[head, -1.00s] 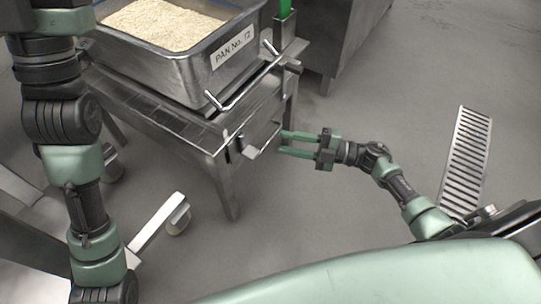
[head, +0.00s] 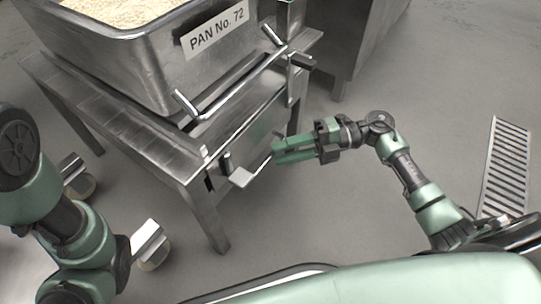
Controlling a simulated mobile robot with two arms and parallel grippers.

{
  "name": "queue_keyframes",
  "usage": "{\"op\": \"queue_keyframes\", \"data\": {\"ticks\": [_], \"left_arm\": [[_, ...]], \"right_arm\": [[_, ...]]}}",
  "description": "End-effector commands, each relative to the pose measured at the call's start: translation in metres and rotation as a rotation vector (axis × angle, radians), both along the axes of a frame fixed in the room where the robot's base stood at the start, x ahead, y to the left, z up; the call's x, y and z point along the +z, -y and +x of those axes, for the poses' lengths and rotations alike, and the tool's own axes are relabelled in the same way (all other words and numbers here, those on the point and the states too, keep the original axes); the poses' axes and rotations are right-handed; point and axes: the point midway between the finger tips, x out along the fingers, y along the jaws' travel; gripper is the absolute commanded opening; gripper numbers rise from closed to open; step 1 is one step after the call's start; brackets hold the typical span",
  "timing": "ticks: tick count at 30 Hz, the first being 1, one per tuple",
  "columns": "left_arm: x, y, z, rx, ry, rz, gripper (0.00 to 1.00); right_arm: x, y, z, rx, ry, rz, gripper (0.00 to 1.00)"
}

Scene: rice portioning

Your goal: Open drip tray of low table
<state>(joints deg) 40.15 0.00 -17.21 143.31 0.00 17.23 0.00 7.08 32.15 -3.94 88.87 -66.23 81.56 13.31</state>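The low table (head: 160,150) is steel and stands at left centre. The drip tray (head: 245,134) shows as a steel front under the table's top, at its right side. A bar-like pull (head: 242,177) sticks out low on this front. My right gripper (head: 275,152) reaches in from the right with its two green fingers pointing at the tray front. The fingers look apart, and their tips are close to the far end of the pull. I cannot tell whether they touch it. My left arm shows at the left edge, but its gripper is outside the view.
A steel pan (head: 165,65) of rice, labelled "PAN No. 72", stands on the low table. A steel cabinet (head: 362,45) stands behind. A slatted floor grate (head: 505,165) lies at the right. The floor in front of the tray is clear.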

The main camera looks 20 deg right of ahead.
Motion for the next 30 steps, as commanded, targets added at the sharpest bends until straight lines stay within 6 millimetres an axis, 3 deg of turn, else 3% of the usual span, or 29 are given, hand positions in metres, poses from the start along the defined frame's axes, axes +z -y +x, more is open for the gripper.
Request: {"op": "queue_keyframes", "data": {"ticks": [6,17,21,30], "left_arm": [[-0.018,0.000,0.001,0.000,-0.002,0.000,0.00],[-0.019,0.000,0.000,0.000,-0.001,0.000,0.00],[-0.019,0.000,0.000,0.001,-0.001,0.001,0.00],[-0.019,0.000,0.001,0.001,-0.001,0.001,0.00]], "right_arm": [[-0.006,-0.029,0.003,0.001,0.002,0.002,0.32],[-0.005,-0.036,0.004,-0.002,0.000,0.001,0.32],[-0.005,-0.036,0.004,-0.002,0.000,0.001,0.00],[-0.005,-0.036,0.004,-0.002,0.000,0.000,0.00]]}}
